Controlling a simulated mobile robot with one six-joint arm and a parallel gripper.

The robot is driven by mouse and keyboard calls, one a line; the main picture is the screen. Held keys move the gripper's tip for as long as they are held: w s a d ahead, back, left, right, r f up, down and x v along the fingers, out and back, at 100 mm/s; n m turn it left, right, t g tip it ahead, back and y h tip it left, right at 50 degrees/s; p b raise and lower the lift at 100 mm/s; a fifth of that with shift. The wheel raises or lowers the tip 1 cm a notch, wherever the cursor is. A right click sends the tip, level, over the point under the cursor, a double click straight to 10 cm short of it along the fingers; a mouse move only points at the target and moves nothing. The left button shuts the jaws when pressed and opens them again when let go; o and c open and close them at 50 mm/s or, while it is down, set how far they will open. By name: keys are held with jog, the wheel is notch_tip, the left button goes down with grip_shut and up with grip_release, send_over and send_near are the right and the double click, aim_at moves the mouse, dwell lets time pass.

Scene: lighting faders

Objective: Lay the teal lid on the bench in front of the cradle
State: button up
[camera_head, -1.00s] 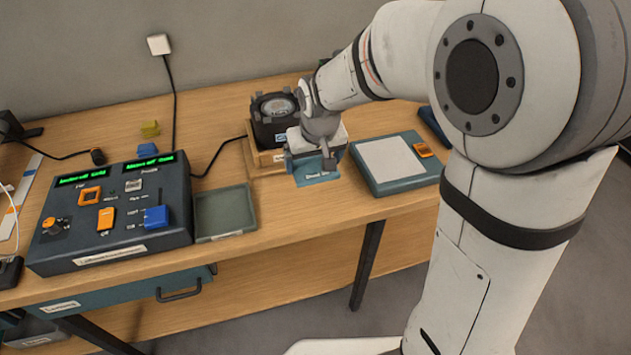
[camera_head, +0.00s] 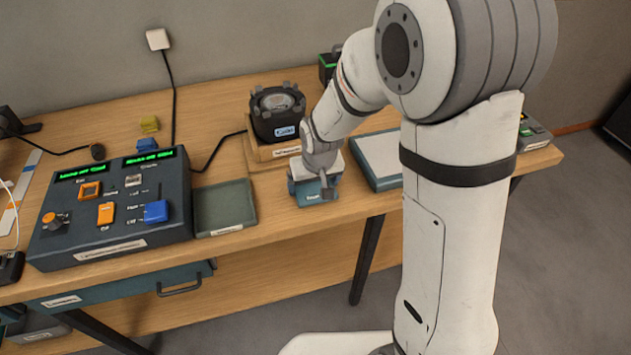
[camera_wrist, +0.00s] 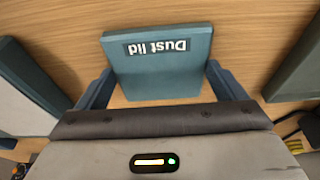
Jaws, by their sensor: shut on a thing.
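The teal lid (camera_head: 318,196), labelled "Dust lid", is held flat in my gripper (camera_head: 314,183), just in front of the cradle (camera_head: 262,152). The cradle is a wooden block with a label, bearing a black round-topped device (camera_head: 276,118). In the wrist view the lid (camera_wrist: 160,72) lies between the two fingers of my gripper (camera_wrist: 158,84), which is shut on its sides. Bench wood shows around it. I cannot tell whether the lid touches the bench or hovers slightly above. My gripper hides part of the lid in the head view.
A dark tray (camera_head: 224,208) lies left of the lid, beside the fader console (camera_head: 112,205). A teal-edged box with a pale top (camera_head: 378,158) stands close on the right. The bench's front edge is near. A cable runs behind the tray.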

jog(key=o, duration=0.8)
jog(key=shift+c, duration=0.2)
jog(key=shift+r, duration=0.3)
jog(key=a+v, duration=0.1)
jog(key=v, duration=1.1)
jog(key=s+d+r+m, duration=0.3)
jog(key=s+d, duration=1.1)
jog(key=s, duration=0.2)
jog(key=shift+d+h, duration=0.4)
